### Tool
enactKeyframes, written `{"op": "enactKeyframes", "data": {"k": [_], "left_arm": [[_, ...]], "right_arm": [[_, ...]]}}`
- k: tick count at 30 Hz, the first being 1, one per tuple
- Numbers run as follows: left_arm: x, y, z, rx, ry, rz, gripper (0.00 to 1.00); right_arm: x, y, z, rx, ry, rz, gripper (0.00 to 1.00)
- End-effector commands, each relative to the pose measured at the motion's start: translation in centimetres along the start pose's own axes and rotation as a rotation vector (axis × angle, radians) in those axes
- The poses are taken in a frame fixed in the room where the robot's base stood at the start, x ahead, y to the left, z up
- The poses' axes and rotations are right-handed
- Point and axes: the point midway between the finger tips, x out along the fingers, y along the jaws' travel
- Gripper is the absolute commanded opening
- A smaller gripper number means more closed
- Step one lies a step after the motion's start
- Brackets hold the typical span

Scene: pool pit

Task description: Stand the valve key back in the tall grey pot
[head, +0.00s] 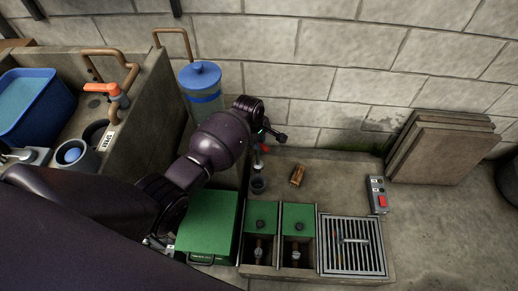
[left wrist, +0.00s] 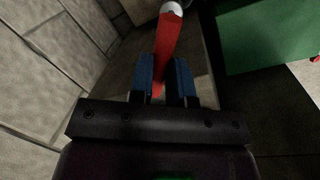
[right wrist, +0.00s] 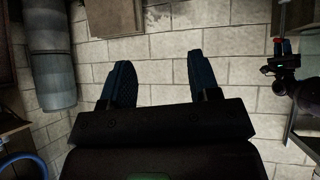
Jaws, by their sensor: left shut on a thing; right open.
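My left gripper (head: 268,134) is shut on a red handle (left wrist: 168,45), which I take to be the valve key. In the left wrist view the handle shows between the blue fingers and has a pale end. In the head view a little red (head: 265,149) shows just below the gripper, mostly hidden by it. A dark grey pot (head: 258,186) stands upright on the ledge below the gripper. I cannot tell whether the key's lower end is over or inside it. My right gripper (right wrist: 157,85) is open and empty, facing the block wall.
A green box (head: 207,222), two green-lidded bays (head: 298,220) and a metal grate (head: 351,245) lie in front. A brown object (head: 297,175) lies on the ledge. A red-switched box (head: 377,195) is at right. A blue-banded cylinder (head: 202,85) stands behind my left arm.

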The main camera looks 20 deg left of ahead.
Motion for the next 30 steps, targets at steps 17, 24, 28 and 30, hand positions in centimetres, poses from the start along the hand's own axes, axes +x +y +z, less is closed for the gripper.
{"op": "enactKeyframes", "data": {"k": [17, 24, 28, 30], "left_arm": [[3.0, -1.4, 0.1, -0.117, 0.012, -0.007, 0.00], [5.5, -1.7, 0.0, -0.118, 0.011, -0.004, 0.00], [6.8, -1.8, -0.1, -0.117, 0.013, -0.001, 0.00], [7.5, -1.8, -0.2, -0.117, 0.013, 0.000, 0.00]], "right_arm": [[0.7, -0.3, 1.2, -0.008, -0.020, -0.007, 0.56], [1.3, -0.6, 0.8, -0.049, 0.003, -0.013, 0.56], [1.5, -0.7, 0.7, -0.060, 0.008, -0.014, 0.56], [1.5, -0.7, 0.7, -0.065, 0.010, -0.015, 0.56]]}}
